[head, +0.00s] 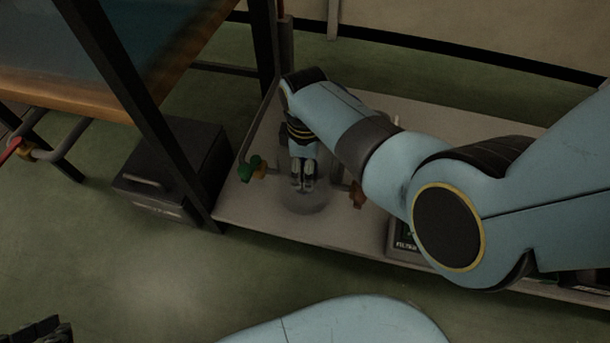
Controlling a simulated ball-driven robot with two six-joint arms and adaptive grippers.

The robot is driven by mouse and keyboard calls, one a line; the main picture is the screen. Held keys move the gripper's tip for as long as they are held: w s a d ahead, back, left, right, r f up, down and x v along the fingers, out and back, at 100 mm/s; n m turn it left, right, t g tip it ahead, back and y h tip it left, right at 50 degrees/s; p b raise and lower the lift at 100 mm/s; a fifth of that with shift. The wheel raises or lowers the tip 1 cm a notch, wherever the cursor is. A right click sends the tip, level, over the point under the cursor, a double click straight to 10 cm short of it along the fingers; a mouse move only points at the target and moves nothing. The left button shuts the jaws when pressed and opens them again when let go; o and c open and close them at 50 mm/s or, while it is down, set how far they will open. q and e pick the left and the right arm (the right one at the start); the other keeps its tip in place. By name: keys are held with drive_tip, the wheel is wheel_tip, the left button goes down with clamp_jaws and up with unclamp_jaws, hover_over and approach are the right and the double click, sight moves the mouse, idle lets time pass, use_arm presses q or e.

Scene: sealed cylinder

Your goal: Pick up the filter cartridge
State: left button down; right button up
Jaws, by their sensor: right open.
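My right gripper (303,186) points down over the bench, its fingers apart. Nothing is clearly held between the fingers. My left gripper (42,330) shows only as dark parts at the bottom left corner, cut off by the picture edge.
The low pale bench (250,215) carries a green knob (246,171) and a red-brown fitting (357,195) on either side of the gripper. A black box (170,170) and dark frame posts stand at left.

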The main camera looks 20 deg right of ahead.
wheel_tip(320, 180, down, 2)
drive_tip(key=shift+s+f+b, duration=0.1)
drive_tip(key=shift+f+b, duration=0.15)
drive_tip(key=shift+b, duration=0.6)
drive_tip(key=shift+f+b, duration=0.45)
use_arm(q)
wheel_tip(320, 180, down, 5)
drive_tip(key=t, duration=0.4)
drive_tip(key=shift+w+d+r, duration=0.1)
drive_tip(key=shift+w+r, duration=0.05)
use_arm(e)
drive_tip(key=shift+f, duration=0.2)
use_arm(q)
drive_tip(key=shift+r, duration=0.1)
use_arm(e)
drive_tip(key=shift+c, duration=0.4)
drive_tip(key=c, duration=0.9)
